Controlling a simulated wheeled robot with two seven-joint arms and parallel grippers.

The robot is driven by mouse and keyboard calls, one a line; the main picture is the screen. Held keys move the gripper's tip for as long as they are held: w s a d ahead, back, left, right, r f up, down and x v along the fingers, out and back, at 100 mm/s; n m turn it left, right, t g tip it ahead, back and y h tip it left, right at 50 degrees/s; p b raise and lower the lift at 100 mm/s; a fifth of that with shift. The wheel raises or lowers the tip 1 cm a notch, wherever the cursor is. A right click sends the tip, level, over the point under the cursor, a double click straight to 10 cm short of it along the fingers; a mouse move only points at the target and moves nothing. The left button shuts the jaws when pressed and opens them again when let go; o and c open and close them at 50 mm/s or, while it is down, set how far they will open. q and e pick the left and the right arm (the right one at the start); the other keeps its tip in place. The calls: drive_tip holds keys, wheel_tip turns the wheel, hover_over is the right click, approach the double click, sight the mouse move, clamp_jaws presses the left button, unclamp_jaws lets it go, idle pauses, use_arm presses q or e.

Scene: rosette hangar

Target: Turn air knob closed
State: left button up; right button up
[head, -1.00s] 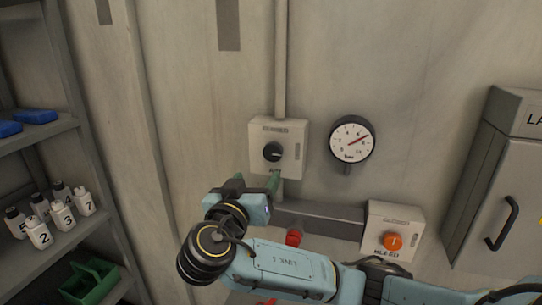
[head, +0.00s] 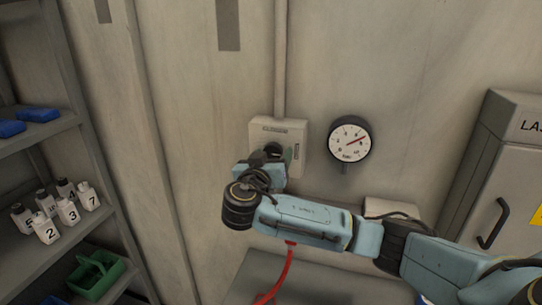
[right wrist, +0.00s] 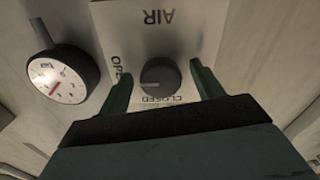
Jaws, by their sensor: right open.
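The air knob (right wrist: 158,76) is a round dark knob on a pale plate marked AIR (right wrist: 150,30). Its light pointer mark faces the OPEN lettering at the left in the right wrist view; CLOSED is printed on the gripper side. In the head view the knob box (head: 294,130) is on the wall, and my gripper partly covers the knob. My right gripper (right wrist: 161,71) is open, one green finger on each side of the knob, with gaps visible. I cannot tell how deep the fingertips reach. My left gripper is not in view.
A round gauge (head: 350,141) with a red needle is right of the knob box. A second box (head: 390,207) is mostly hidden behind my right arm. A red hose (head: 284,274) hangs below the arm. Shelves with numbered bottles (head: 68,212) stand left; a grey cabinet (head: 500,190) stands right.

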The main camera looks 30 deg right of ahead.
drive_tip(key=c, duration=1)
drive_tip(key=b, duration=0.1)
drive_tip(key=n+b, duration=0.1)
drive_tip(key=b, duration=0.1)
drive_tip(key=shift+f+n, duration=0.3)
drive_tip(key=shift+r+n+b, duration=0.1)
drive_tip(key=shift+n+b, duration=0.45)
drive_tip(key=shift+n, duration=0.25)
drive_tip(key=shift+s+r+n+p, duration=0.1)
drive_tip(key=shift+r+n+p, duration=0.25)
drive_tip(key=shift+n, duration=0.55)
drive_tip(key=shift+n+p, duration=0.7)
drive_tip(key=shift+n, duration=0.2)
drive_tip(key=n+p, duration=0.1)
drive_tip(key=n, duration=0.2)
drive_tip(key=shift+d+n+p, duration=0.1)
drive_tip(key=shift+n+p, duration=0.2)
drive_tip(key=shift+p, duration=0.05)
drive_tip(key=n, duration=0.3)
drive_tip(key=shift+n, duration=2.2)
